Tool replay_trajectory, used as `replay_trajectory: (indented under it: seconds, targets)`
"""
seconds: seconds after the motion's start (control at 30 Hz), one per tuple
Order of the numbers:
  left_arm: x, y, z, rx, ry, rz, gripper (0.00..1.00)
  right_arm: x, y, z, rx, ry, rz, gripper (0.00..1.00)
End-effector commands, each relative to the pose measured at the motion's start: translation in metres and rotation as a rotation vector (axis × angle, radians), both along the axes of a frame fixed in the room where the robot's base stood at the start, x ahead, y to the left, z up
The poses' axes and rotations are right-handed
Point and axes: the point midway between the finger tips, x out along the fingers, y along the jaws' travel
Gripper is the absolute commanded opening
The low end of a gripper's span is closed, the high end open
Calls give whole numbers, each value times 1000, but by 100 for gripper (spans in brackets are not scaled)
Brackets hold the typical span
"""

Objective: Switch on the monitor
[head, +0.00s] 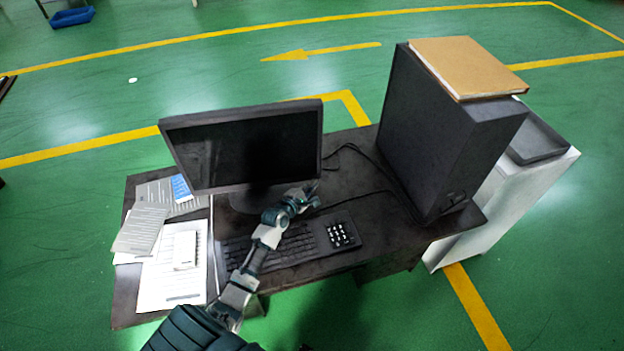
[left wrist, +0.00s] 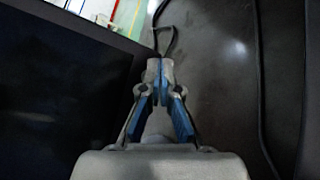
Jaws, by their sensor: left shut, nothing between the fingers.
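The monitor (head: 245,148) stands on the dark desk, with its screen black. Its screen also fills the left side of the left wrist view (left wrist: 55,90). My left gripper (head: 312,192) is at the monitor's lower right corner, just in front of or below its bezel. In the left wrist view the fingertips (left wrist: 160,68) are together and hold nothing. They are beside the monitor's right edge. I cannot tell whether they touch it. No power button can be made out. My right gripper is not in view.
A keyboard (head: 292,245) lies under my left arm. A black computer tower (head: 440,130) with a brown folder (head: 468,66) on top stands at the right. Cables (head: 372,160) run between tower and monitor. Papers (head: 170,262) cover the desk's left end.

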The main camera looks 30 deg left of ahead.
Motion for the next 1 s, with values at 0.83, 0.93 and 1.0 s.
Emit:
replay_trajectory:
  seconds: [0.83, 0.93, 1.0]
  targets:
    - [5, 5, 0, 1, 0, 0, 0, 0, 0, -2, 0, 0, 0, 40]
    - [6, 6, 0, 1, 0, 0, 0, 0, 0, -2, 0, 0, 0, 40]
    - [6, 6, 0, 1, 0, 0, 0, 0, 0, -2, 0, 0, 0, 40]
